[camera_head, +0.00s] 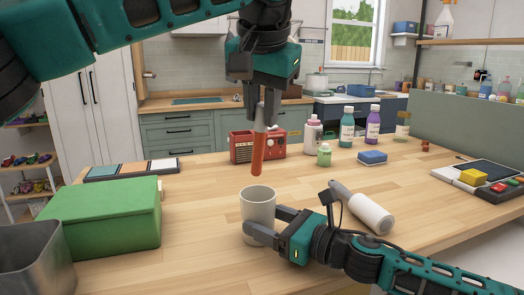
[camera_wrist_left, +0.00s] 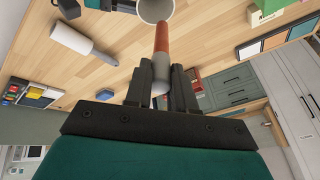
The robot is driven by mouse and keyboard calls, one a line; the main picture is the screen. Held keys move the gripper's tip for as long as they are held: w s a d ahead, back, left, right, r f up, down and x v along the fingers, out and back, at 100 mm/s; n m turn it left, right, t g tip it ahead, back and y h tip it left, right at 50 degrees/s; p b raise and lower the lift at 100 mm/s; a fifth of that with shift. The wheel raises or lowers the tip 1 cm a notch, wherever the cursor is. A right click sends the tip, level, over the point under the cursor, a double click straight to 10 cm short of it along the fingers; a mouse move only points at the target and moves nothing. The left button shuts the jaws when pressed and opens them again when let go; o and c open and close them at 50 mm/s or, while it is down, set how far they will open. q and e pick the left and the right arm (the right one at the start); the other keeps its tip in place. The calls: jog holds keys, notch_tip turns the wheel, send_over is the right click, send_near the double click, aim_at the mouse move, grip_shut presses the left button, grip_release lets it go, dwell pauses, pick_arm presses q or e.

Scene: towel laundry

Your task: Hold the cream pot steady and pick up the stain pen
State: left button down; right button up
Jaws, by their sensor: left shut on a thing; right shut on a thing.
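The stain pen (camera_head: 257,155) is reddish brown with a grey end. My left gripper (camera_head: 259,106) is shut on its grey end and holds it nearly upright, slightly tilted, in the air. The cream pot (camera_head: 258,207) stands upright on the wooden table, below the pen. The pen's lower end is just above the pot's rim. In the left wrist view the pen (camera_wrist_left: 162,42) sits between the fingers and points towards the pot (camera_wrist_left: 155,10).
A green box (camera_head: 105,218) and a grey metal bin (camera_head: 35,262) stand at the left. A lint roller (camera_head: 364,208) lies right of the pot. A red radio (camera_head: 255,146), several bottles and a blue sponge (camera_head: 372,157) stand behind.

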pick_arm(q)
jog(key=shift+r, duration=2.3)
pick_arm(e)
jog(key=o, duration=1.2)
jog(key=v, duration=1.1)
jog(key=shift+s+d, duration=0.2)
jog(key=shift+d, duration=0.1)
jog(key=shift+s+d, duration=0.1)
jog(key=shift+s, duration=0.05)
